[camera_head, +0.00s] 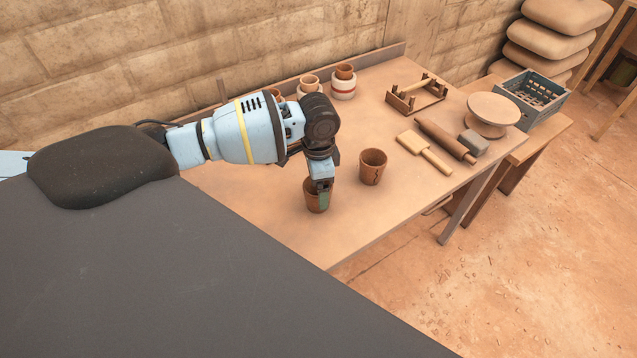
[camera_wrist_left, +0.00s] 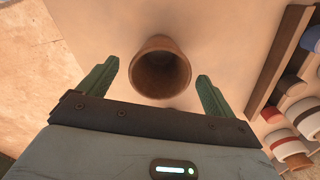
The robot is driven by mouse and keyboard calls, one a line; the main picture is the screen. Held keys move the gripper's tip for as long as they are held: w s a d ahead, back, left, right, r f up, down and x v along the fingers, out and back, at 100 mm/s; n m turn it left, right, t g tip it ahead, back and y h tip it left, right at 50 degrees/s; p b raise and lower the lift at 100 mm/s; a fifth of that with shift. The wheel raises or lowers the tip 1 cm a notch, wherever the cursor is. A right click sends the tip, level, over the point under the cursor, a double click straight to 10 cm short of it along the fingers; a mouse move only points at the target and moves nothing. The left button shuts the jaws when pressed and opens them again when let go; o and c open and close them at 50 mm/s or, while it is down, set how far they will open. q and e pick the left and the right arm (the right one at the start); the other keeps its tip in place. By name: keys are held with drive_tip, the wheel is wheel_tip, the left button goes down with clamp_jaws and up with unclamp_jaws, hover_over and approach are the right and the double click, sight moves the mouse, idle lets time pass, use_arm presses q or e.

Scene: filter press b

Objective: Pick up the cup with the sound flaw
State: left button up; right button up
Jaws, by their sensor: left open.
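Two brown clay cups stand upright on the table's near part. The right cup (camera_head: 373,168) has a dark crack-like mark on its side. The left cup (camera_head: 311,201) is partly hidden by my left gripper (camera_head: 322,198), which points down at it. In the left wrist view, a brown cup (camera_wrist_left: 160,72) shows its open mouth between the green fingers of my open left gripper (camera_wrist_left: 156,84). Gaps show on both sides, and no grip is visible. No mark can be made out on that cup there. My right gripper is not in view.
The wooden table (camera_head: 270,222) also holds banded pots (camera_head: 343,84), a wooden rack (camera_head: 415,95), a paddle (camera_head: 424,153), a rolling pin (camera_head: 446,141) and a round turntable (camera_head: 493,110). A crate (camera_head: 532,96) stands at the right. Bare tabletop surrounds the two cups.

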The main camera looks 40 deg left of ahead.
use_arm(q)
drive_tip(key=shift+f, duration=0.65)
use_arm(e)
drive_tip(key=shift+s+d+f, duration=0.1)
use_arm(q)
drive_tip(key=c, duration=1.1)
drive_tip(key=shift+r, duration=0.1)
drive_tip(key=shift+r, duration=0.15)
drive_tip(key=shift+r, duration=0.25)
drive_tip(key=s+d+r, duration=0.1)
drive_tip(key=s+d, duration=0.1)
drive_tip(key=s, duration=0.3)
drive_tip(key=s+d+r+p, duration=0.1)
drive_tip(key=s+d, duration=0.1)
drive_tip(key=s, duration=0.3)
drive_tip(key=s+d+r, duration=0.2)
drive_tip(key=s, duration=0.2)
drive_tip(key=shift+s+d+p, duration=0.15)
drive_tip(key=shift+s+p, duration=0.25)
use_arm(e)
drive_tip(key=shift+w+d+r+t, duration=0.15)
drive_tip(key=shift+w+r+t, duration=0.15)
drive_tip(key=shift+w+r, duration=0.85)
